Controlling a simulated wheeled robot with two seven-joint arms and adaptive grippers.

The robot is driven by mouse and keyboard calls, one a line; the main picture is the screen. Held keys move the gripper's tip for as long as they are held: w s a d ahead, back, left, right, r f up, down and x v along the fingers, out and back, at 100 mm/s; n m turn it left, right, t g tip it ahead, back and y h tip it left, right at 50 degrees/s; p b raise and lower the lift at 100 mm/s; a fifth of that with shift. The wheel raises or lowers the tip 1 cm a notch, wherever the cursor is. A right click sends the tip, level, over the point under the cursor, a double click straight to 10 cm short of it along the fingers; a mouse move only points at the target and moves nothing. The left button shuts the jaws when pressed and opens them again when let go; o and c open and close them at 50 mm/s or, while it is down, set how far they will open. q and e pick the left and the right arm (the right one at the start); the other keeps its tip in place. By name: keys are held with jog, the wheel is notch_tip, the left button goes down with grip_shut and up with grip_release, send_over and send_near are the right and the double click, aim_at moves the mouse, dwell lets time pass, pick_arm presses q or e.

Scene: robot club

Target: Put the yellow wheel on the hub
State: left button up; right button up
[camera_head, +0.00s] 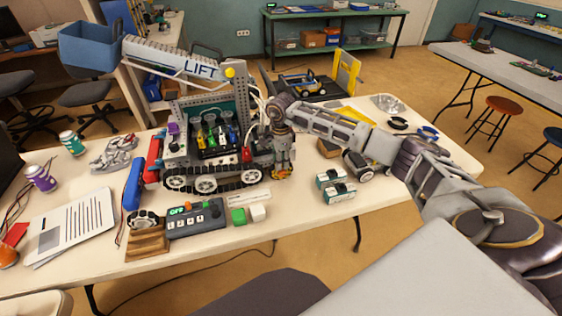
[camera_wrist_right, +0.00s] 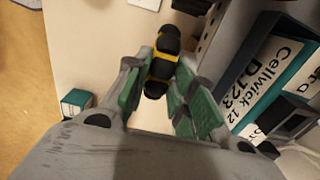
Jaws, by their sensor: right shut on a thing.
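My right gripper (camera_head: 282,168) points down just right of the front end of the tracked robot (camera_head: 212,150). It is shut on the yellow wheel (camera_head: 281,174), which is yellow with black parts. In the right wrist view the wheel (camera_wrist_right: 163,62) sits between the green finger pads of the gripper (camera_wrist_right: 160,85). The wheel is close to the track's right end in the head view; whether they touch I cannot tell. I cannot pick out the hub for certain; the arm and gripper cover part of that area. My left gripper is not in view.
A small dark car (camera_head: 358,163) stands to the right. The tracked robot's LIFT arm (camera_head: 172,57) reaches up left. Bare tabletop (camera_head: 290,208) shows in front.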

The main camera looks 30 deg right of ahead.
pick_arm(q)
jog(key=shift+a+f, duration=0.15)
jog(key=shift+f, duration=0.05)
pick_arm(e)
jog(key=shift+w+d, duration=0.1)
jog(key=shift+w, duration=0.15)
pick_arm(q)
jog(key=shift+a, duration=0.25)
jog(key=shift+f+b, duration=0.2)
jog(key=shift+b, duration=0.15)
pick_arm(e)
jog(key=shift+w, duration=0.35)
dwell(0.4)
jog(key=o, duration=1.1)
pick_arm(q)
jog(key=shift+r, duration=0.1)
pick_arm(e)
jog(key=shift+r, duration=0.15)
